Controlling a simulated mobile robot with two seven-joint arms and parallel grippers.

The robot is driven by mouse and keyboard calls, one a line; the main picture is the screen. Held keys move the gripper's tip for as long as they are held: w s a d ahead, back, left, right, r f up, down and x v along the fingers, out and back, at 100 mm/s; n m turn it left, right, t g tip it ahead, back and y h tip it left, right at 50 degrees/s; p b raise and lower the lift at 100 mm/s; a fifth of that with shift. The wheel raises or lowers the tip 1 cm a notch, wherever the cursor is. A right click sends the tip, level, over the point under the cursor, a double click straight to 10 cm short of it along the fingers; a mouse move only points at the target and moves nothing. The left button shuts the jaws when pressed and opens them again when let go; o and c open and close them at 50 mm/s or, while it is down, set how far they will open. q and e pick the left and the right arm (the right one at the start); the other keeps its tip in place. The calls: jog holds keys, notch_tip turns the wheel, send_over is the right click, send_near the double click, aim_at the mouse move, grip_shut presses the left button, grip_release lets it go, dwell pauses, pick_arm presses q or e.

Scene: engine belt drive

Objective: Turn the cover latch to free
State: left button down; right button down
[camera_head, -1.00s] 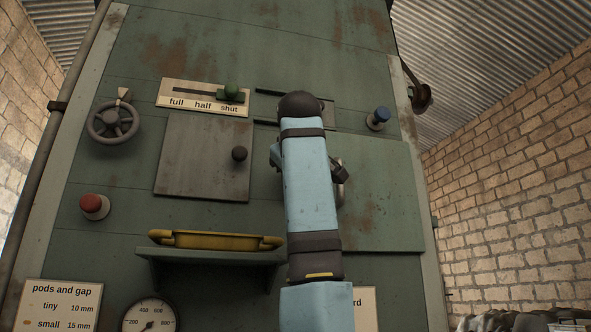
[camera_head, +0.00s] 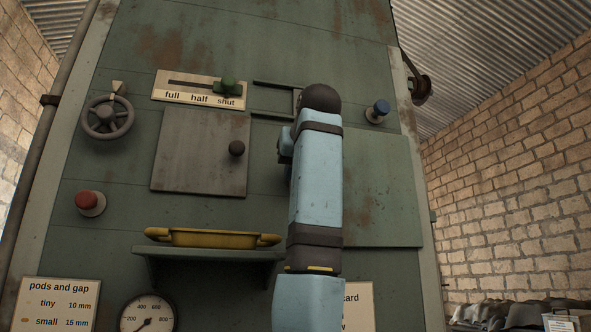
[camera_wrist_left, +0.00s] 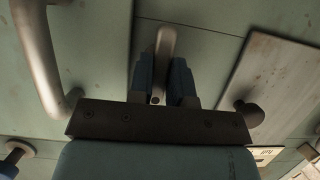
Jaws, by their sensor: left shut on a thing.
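The cover looks to be the green rust-marked panel (camera_head: 385,195) right of my arm in the head view. Its grey bar handle (camera_wrist_left: 38,60) shows at the left of the left wrist view. My left gripper (camera_wrist_left: 165,82) has its two dark blue fingers closed around a short rounded grey lever, which looks like the cover latch (camera_wrist_left: 166,40). The lever points up in the left wrist view, beside the panel edge. In the head view my light blue arm hides the latch, the handle and the fingertips. My right gripper is in neither view.
A grey sliding door (camera_head: 200,155) with a dark knob (camera_head: 237,148) is left of my arm. A yellow tray (camera_head: 212,238) sits on a shelf below it.

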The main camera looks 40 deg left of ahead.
pick_arm(q)
jog(key=shift+r, duration=0.1)
dwell(0.3)
jog(key=c, duration=1.1)
grip_release()
jog(key=shift+o, duration=0.2)
jog(key=b+v, duration=0.2)
jog(key=v, duration=1.1)
jog(key=shift+s+d, duration=0.3)
